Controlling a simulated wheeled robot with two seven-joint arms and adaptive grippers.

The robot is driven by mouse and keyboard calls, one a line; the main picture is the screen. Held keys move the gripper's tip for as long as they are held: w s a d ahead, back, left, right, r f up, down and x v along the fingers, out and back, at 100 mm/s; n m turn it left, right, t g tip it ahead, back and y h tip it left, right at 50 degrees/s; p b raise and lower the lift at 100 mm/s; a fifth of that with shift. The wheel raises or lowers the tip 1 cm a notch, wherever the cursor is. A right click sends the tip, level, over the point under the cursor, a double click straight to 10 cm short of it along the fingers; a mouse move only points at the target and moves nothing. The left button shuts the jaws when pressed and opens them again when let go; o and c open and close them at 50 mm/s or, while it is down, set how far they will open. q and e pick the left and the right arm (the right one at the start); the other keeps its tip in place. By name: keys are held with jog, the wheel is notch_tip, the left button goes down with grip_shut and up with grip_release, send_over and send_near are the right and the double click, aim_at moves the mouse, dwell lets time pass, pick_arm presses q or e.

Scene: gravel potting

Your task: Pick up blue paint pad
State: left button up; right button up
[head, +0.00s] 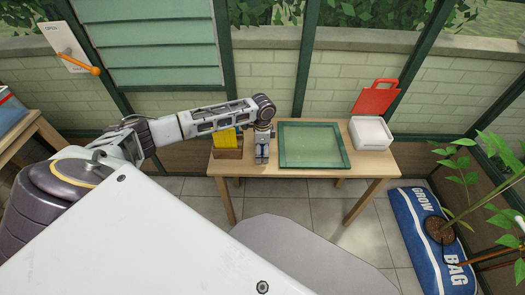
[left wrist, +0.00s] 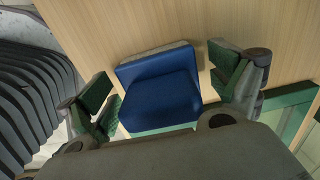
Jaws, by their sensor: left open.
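The blue paint pad (left wrist: 160,92) lies on the light wood table in the left wrist view, a blue block with a pale edge at its far side. My left gripper (head: 262,155) points down over the table in the head view, between the brown box and the green tray. It is open, with one green-padded finger on each side of the blue pad in the left wrist view. The fingers look apart from the pad, and no grip on it shows. In the head view the pad is mostly hidden by my gripper. My right gripper is not in view.
A brown box (head: 229,153) with yellow items (head: 226,137) stands just left of my gripper. A green tray (head: 312,163) lies to the right. Bare tabletop (head: 365,166) shows at the front right.

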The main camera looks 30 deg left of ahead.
pick_arm(q)
jog(key=shift+c, duration=0.3)
jog(key=c, duration=1.1)
jog(key=shift+o, duration=0.2)
jog(key=shift+r, duration=0.2)
jog(key=shift+r+p, duration=0.3)
jog(key=shift+r, duration=0.6)
jog(key=shift+r+p, duration=0.85)
jog(key=shift+r, duration=3.1)
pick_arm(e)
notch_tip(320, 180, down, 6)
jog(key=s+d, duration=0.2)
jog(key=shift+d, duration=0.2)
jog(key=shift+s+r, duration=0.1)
pick_arm(q)
jog(key=o, duration=0.3)
jog(key=shift+c, duration=0.8)
